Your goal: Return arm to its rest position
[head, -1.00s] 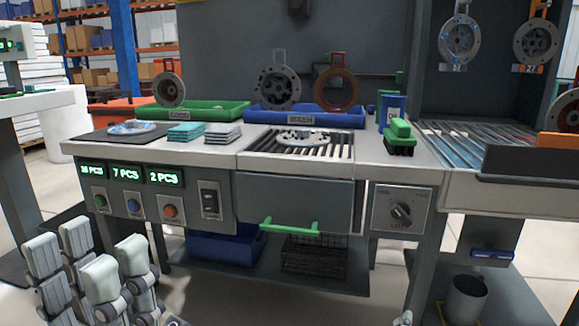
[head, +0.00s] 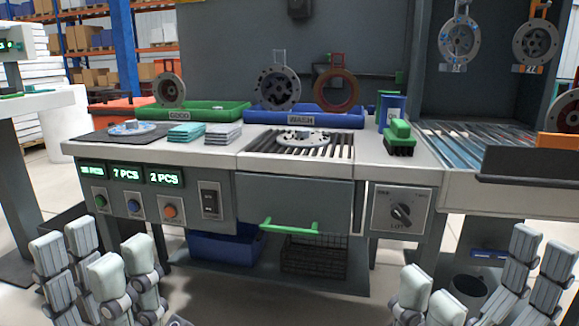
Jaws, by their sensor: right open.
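My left gripper (head: 97,265) is at the lower left, in front of the bench, with its pale grey fingers pointing up. Its two sets of fingers overlap in the picture, so its opening is unclear; I see nothing held in it. My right gripper (head: 478,275) is at the lower right, below the bench top. Its fingers are spread wide apart with nothing between them. Both grippers are clear of the bench items, and their lower parts are cut off by the bottom edge.
The workbench (head: 205,157) holds a green tray (head: 217,117), a blue tray (head: 335,122), a green brush (head: 399,136) and a grate (head: 342,146) with a metal part on it. A green drawer handle (head: 290,225) sticks out in front. Flanged parts hang at upper right. A grey bin (head: 468,289) stands behind my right gripper.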

